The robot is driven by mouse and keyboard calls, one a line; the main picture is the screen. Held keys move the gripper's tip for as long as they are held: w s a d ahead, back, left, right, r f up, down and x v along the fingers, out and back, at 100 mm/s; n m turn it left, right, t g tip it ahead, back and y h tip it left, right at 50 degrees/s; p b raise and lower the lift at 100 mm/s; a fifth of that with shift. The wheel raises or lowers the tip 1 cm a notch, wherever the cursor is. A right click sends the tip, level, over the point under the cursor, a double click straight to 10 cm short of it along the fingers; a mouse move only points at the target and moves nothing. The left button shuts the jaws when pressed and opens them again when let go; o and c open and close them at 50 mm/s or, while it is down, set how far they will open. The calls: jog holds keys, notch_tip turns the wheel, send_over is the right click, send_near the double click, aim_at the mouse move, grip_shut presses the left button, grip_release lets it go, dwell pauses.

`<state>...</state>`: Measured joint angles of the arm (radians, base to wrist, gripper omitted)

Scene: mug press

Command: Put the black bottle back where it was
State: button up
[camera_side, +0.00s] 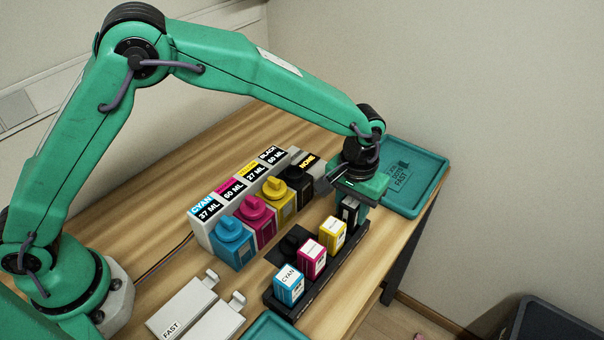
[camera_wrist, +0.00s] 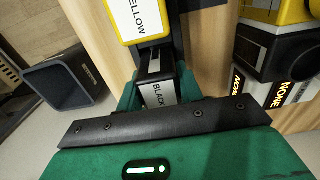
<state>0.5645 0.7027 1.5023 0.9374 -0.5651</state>
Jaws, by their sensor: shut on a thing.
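The black bottle (camera_side: 349,212) is at the far end of the black rack (camera_side: 331,270), in line with the yellow bottle (camera_side: 332,234), magenta bottle (camera_side: 311,258) and cyan bottle (camera_side: 289,284). My gripper (camera_side: 356,198) is over that far end, pointing down and shut on the black bottle. In the wrist view, the white label reading BLACK on the black bottle (camera_wrist: 158,92) shows between the green fingers of my gripper (camera_wrist: 158,88). The yellow bottle (camera_wrist: 140,17) stands just beyond it. The black bottle's base is hidden, so I cannot tell whether it is fully seated.
A station with ink tanks and volume labels (camera_side: 252,207) stands left of the rack. A teal tray (camera_side: 432,178) lies behind my gripper at the table's far end. Pale blocks (camera_side: 184,309) and another teal tray (camera_side: 272,328) are at the front. A dark bin (camera_side: 549,322) stands off the table.

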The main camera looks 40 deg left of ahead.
jog(key=shift+f, duration=0.2)
jog(key=shift+f, duration=0.2)
jog(key=o, duration=1.2)
jog(key=shift+c, duration=0.2)
jog(key=shift+r, duration=0.15)
notch_tip(320, 180, up, 12)
jog(key=shift+f, duration=0.15)
jog(key=shift+r, duration=0.2)
